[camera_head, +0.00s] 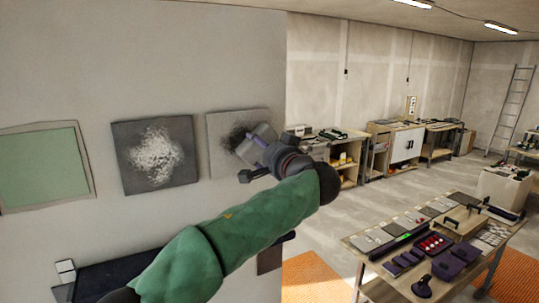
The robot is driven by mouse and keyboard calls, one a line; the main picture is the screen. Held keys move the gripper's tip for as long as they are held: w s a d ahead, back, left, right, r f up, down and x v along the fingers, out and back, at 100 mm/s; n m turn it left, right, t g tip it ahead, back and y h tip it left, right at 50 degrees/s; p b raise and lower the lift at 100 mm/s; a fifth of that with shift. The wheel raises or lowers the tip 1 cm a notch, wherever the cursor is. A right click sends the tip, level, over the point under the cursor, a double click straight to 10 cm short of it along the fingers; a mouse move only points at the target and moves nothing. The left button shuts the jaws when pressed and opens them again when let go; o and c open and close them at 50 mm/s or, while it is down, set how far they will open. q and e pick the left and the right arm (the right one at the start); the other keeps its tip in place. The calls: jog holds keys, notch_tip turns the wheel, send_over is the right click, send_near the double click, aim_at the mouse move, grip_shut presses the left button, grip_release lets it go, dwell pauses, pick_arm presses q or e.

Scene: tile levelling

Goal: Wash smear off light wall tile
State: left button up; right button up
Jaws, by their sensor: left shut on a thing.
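A light grey wall tile (221,129) hangs on the wall at the picture's middle, with a dark smear (236,138) on its face. Its lower right part is hidden by my left gripper (257,160). The gripper is shut on a greyish-purple block (263,133), which lies in front of the tile's right side. Whether the block touches the tile I cannot tell. My right gripper is not in view.
A dark tile (123,140) with a white powdery patch and a green framed panel (40,168) hang to the left. A dark shelf (110,275) is below. A table (352,243) with tools and tiles stands at right. Workbenches line the back wall.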

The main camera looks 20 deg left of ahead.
aim_at(274, 137)
pick_arm(q)
jog(key=shift+s+a+b, duration=1.6)
jog(key=shift+s+b, duration=0.25)
jog(key=shift+b, duration=0.2)
jog(key=shift+s+a+b, duration=1.2)
jog(key=shift+s+b, duration=0.15)
jog(key=shift+s, duration=0.05)
jog(key=shift+s+a+b, duration=0.3)
jog(key=shift+s+a, duration=0.1)
jog(key=shift+s, duration=0.05)
jog(key=shift+r+p, duration=1.05)
jog(key=shift+r, duration=0.4)
jog(key=shift+w+d+f+p, duration=0.1)
jog(key=shift+w+d+p, duration=0.3)
jog(key=shift+w+d, duration=0.8)
jog(key=shift+w+d+p, duration=0.6)
jog(key=shift+w+d, duration=0.35)
jog(key=shift+w, duration=0.3)
jog(key=shift+w+d+p, duration=0.8)
jog(key=shift+w+d, duration=0.2)
jog(key=shift+w, duration=0.2)
jog(key=shift+w+d+p, duration=0.75)
jog(key=shift+w+d, duration=0.25)
jog(key=shift+w, duration=0.2)
